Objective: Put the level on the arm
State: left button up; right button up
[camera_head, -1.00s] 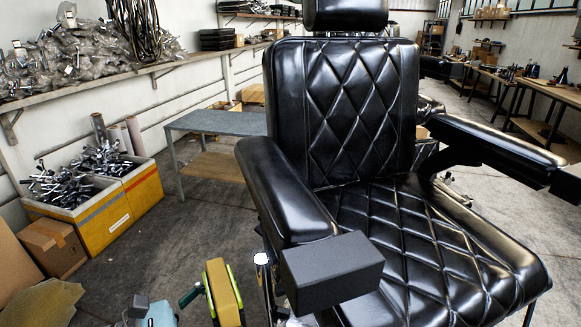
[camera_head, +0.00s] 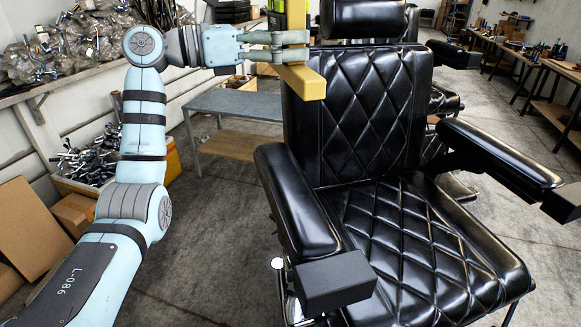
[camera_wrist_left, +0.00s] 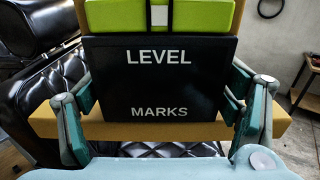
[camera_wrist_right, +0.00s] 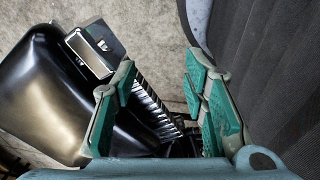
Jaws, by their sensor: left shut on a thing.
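The level (camera_head: 304,82) is a yellow bar with a black block marked LEVEL MARKS and a green part; these show in the left wrist view (camera_wrist_left: 160,75). My left gripper (camera_head: 290,47) is shut on the black block and holds the level in the air, in front of the chair back's upper left side in the head view. The black padded chair arm (camera_head: 292,200) at left is bare and lies below the level. The other chair arm (camera_head: 500,155) is at right. My right gripper (camera_wrist_right: 160,75) is open and empty in its wrist view, out of the head view.
A black box (camera_head: 335,285) sits at the front end of the left chair arm. The quilted seat (camera_head: 420,240) is clear. A grey low table (camera_head: 240,105) stands behind, left of the chair. A cluttered shelf and a bin of metal parts (camera_head: 85,160) line the left wall.

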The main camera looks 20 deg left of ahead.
aim_at(277, 71)
pick_arm(q)
jog(key=f, duration=0.2)
jog(key=w+f, duration=0.2)
jog(key=f, duration=0.1)
jog(key=shift+d+f, duration=0.1)
jog(key=shift+f, duration=0.2)
notch_tip(277, 71, down, 19)
jog(key=shift+s+r+b, duration=0.1)
jog(key=shift+s+b, duration=0.05)
jog(key=shift+b, duration=0.2)
jog(key=o, duration=1.3)
jog(key=shift+o, duration=0.2)
jog(key=b+v, duration=0.2)
jog(key=v, duration=1)
